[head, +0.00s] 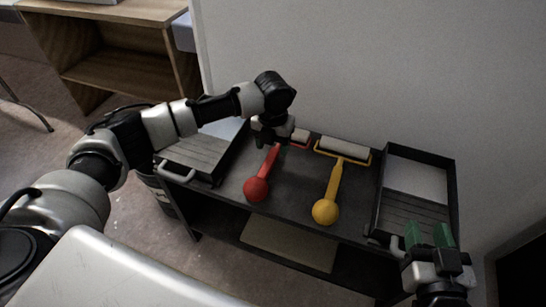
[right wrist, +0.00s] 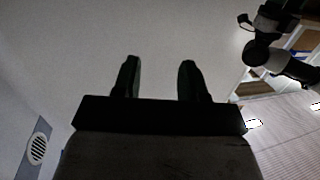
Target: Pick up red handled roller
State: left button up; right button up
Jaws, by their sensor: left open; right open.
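The red handled roller (head: 260,182) lies on the dark top of a cart (head: 228,190), its round red knob toward the front edge and its pale roller toward the wall. My left gripper (head: 270,140) is open above the roller's upper part and hides some of its frame and handle. I cannot tell whether the fingers touch it. My right gripper (head: 430,236) is open and empty in front of the cart's right end. The right wrist view shows its two fingers (right wrist: 158,80) apart with nothing between them.
A yellow handled roller (head: 332,190) lies to the right of the red one. Paint trays stand at the cart's left (head: 196,150) and right (head: 415,205) ends. A pale wall (head: 380,70) rises close behind. A wooden shelf unit (head: 115,70) stands at the back left.

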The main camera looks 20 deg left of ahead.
aim_at(272, 154)
pick_arm(q)
jog(key=shift+f, duration=0.3)
jog(key=f, duration=0.1)
jog(key=f+b, duration=0.2)
jog(key=shift+w+a+f, duration=0.15)
jog(key=shift+w+f, duration=0.1)
jog(key=shift+f, duration=0.5)
grip_shut()
pick_arm(e)
notch_tip(272, 154, up, 7)
jog(key=s+a+t+y, duration=0.1)
jog(key=t+y, duration=0.1)
jog(key=t, duration=0.4)
jog(key=shift+t, duration=0.3)
